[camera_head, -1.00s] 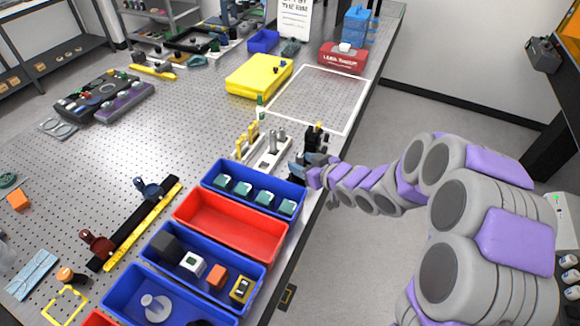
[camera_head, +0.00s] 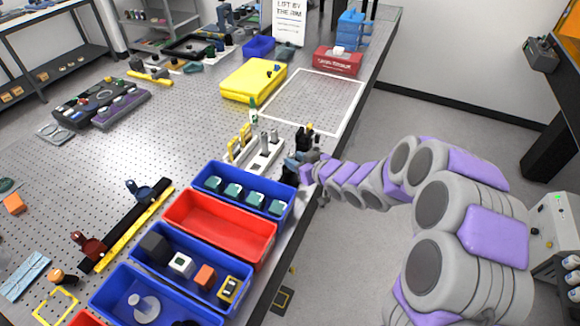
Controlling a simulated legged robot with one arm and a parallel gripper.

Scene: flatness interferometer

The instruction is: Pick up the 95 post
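A white rack (camera_head: 264,158) stands near the table's right edge, behind the blue bin of teal blocks. It holds grey metal posts (camera_head: 269,137) and yellow-topped pieces (camera_head: 240,137). Their markings are too small to read, so I cannot tell which is the 95 post. My gripper (camera_head: 291,167) is at the table edge, just right of the rack's near end, at the end of my purple and grey arm. Its fingers are small and dark against dark items, so its opening and any contact with a post cannot be made out.
A black device (camera_head: 305,140) stands right behind my gripper. Blue and red bins (camera_head: 220,228) line the near table edge. A yellow case (camera_head: 254,79), a white-outlined area (camera_head: 312,98) and a red box (camera_head: 338,60) lie farther back. The perforated tabletop left of the rack is mostly clear.

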